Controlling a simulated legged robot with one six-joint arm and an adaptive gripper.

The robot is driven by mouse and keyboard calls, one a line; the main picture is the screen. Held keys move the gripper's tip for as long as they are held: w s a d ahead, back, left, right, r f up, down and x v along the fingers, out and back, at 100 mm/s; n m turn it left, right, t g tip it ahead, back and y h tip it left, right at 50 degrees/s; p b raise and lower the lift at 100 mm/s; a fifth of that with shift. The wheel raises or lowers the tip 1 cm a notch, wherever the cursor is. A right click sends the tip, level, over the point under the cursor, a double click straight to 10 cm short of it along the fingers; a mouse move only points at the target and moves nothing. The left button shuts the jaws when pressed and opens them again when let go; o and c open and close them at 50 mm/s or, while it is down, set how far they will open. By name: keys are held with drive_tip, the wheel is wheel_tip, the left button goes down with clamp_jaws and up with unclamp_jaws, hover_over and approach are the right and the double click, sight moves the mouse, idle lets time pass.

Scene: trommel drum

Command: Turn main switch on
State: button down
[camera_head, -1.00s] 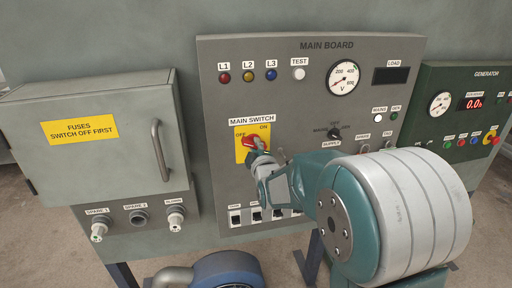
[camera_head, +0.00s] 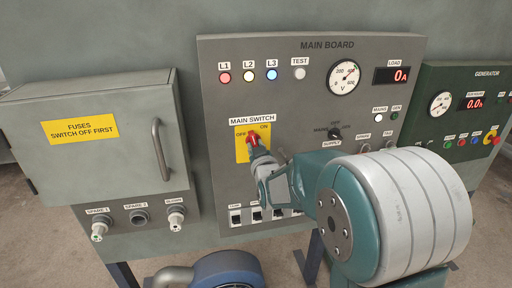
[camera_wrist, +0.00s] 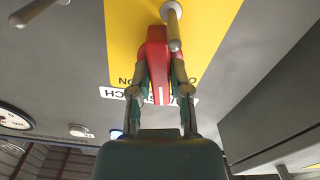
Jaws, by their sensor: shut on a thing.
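The main switch (camera_head: 252,138) is a red rotary handle on a yellow plate (camera_head: 242,156), under the MAIN SWITCH label and between the OFF and ON marks. The red handle (camera_wrist: 157,62) stands between my fingers in the wrist view. My gripper (camera_wrist: 158,80) is shut on it, one finger on each side. In the head view my gripper (camera_head: 257,150) partly covers the handle's lower part and the plate. The L1, L2 and L3 lamps (camera_head: 248,76) are lit, the LOAD display (camera_head: 391,75) reads 0 A, and the voltmeter (camera_head: 343,78) needle stands near upright.
A fuse box (camera_head: 95,135) with a bar handle stands to the left, with several spare sockets below. A row of breakers (camera_head: 257,215) lies under the switch. The SUPPLY selector (camera_head: 334,134) is to its right, and the green generator panel (camera_head: 468,110) is farther right.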

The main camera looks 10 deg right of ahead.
drive_tip(key=shift+f+m, duration=0.25)
drive_tip(key=shift+m, duration=1.05)
drive_tip(key=c, duration=0.9)
unclamp_jaws()
drive_tip(key=shift+o, duration=0.2)
drive_tip(key=shift+r, duration=0.1)
drive_tip(key=shift+a, duration=0.1)
drive_tip(key=s, duration=1.2)
